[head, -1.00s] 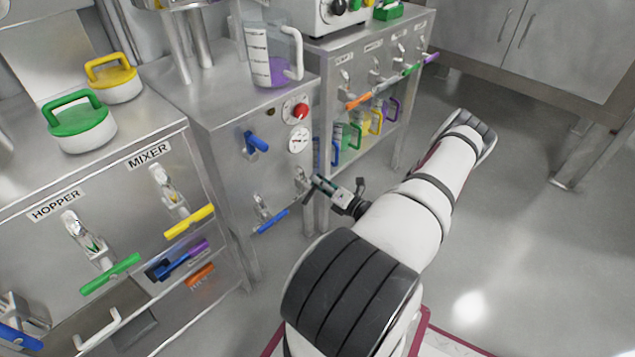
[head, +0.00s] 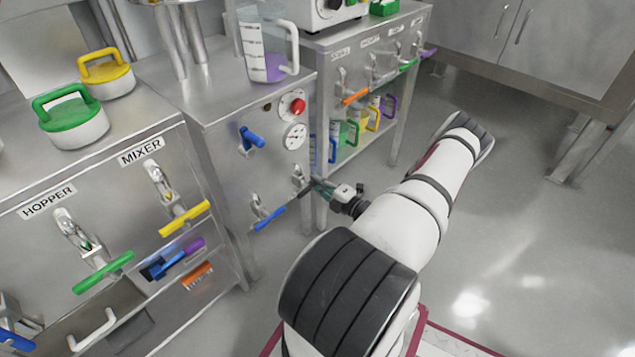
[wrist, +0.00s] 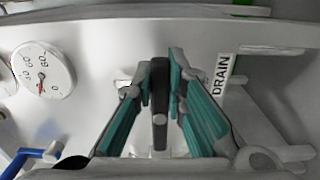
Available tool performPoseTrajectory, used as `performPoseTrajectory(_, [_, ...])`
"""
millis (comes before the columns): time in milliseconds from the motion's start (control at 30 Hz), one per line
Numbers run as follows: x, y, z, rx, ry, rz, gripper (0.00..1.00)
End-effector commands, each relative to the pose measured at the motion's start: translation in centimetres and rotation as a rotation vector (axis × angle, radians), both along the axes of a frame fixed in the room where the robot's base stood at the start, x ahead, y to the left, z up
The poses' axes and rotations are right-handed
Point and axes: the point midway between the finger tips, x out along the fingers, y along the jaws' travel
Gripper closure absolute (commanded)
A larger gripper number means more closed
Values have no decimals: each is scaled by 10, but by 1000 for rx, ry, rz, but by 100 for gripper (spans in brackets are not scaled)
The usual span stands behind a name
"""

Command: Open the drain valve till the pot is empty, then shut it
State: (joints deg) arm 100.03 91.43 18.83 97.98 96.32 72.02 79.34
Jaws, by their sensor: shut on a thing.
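My gripper (head: 314,187) is at the lower right of the middle steel cabinet's front, by the drain valve (head: 299,175). In the wrist view my gripper (wrist: 163,85) has its teal-padded fingers on both sides of a black handle (wrist: 159,100) and is shut on it. The DRAIN label (wrist: 222,72) is just right of the fingers. The handle stands out from the panel; its exact angle is hard to tell. A round gauge (head: 294,136) sits above the valve. No pot is clearly identifiable, and its contents are not visible.
A blue-handled valve (head: 269,217) is close to the left of my gripper. A red knob (head: 292,104) and a blue lever (head: 252,137) are higher up. A jug (head: 265,55) with purple liquid stands on top. Open floor (head: 520,220) lies to the right.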

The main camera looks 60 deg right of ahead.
Motion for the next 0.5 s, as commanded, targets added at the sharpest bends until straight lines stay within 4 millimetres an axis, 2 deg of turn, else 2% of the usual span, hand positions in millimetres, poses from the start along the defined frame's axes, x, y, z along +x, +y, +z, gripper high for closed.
performPoseTrajectory(433, [-1,1,-3,14,2,0,100])
performPoseTrajectory(467, [-1,1,-3,14,3,0,81])
performPoseTrajectory(500, [-1,1,-3,14,3,0,72])
